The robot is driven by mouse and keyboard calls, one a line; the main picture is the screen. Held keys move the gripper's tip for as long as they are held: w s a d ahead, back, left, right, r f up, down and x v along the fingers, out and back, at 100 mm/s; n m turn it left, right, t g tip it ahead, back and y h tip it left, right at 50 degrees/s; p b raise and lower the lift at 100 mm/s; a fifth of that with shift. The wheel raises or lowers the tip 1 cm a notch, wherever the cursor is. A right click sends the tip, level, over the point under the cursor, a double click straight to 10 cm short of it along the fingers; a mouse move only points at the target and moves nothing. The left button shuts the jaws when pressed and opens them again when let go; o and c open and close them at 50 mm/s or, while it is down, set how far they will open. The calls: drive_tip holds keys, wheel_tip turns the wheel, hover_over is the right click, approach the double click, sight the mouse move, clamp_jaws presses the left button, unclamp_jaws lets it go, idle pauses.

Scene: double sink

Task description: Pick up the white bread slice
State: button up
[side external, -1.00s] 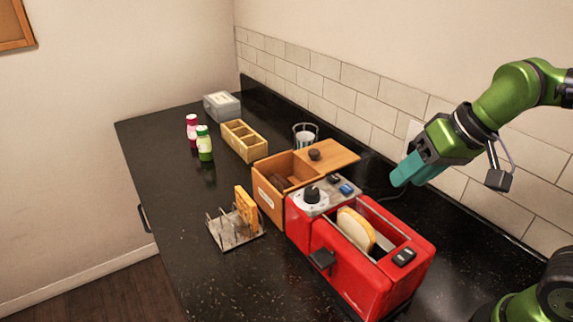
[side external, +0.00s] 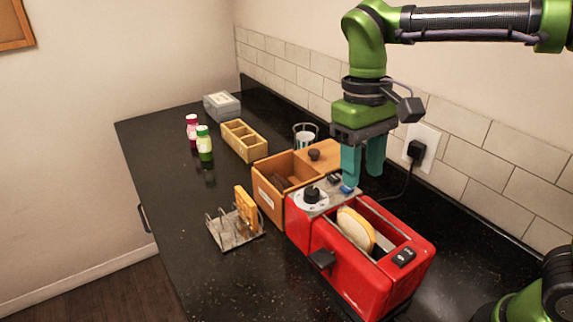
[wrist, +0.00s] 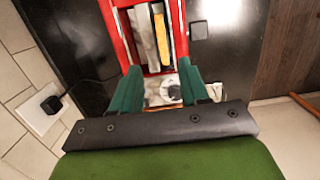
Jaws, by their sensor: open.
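The white bread slice (side external: 355,229) stands upright in a slot of the red toaster (side external: 352,280), with its upper part showing above the slot. In the wrist view the slice (wrist: 161,36) shows as a narrow strip with a tan edge inside the toaster. My gripper (side external: 361,182) points down above the back end of the toaster, near its control panel with the dial. Its teal fingers are apart with nothing between them. In the wrist view the fingertips (wrist: 158,75) sit on either side of the toaster's end, apart from the slice.
An orange-brown bread bin (side external: 268,198) with its lid slid aside stands against the toaster. A metal rack (side external: 232,233) holds toasted slices to the left. A wooden divided box (side external: 243,142), two bottles (side external: 204,145) and a grey box (side external: 221,105) stand farther back.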

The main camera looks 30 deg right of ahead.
sight(357, 218)
drive_tip(key=f, duration=0.7)
drive_tip(key=s+f, duration=0.1)
drive_tip(key=f, duration=0.3)
drive_tip(key=shift+s+a, duration=0.1)
drive_tip(key=shift+a, duration=0.1)
drive_tip(key=shift+f, duration=0.1)
drive_tip(key=shift+c, duration=0.3)
drive_tip(key=c, duration=0.7)
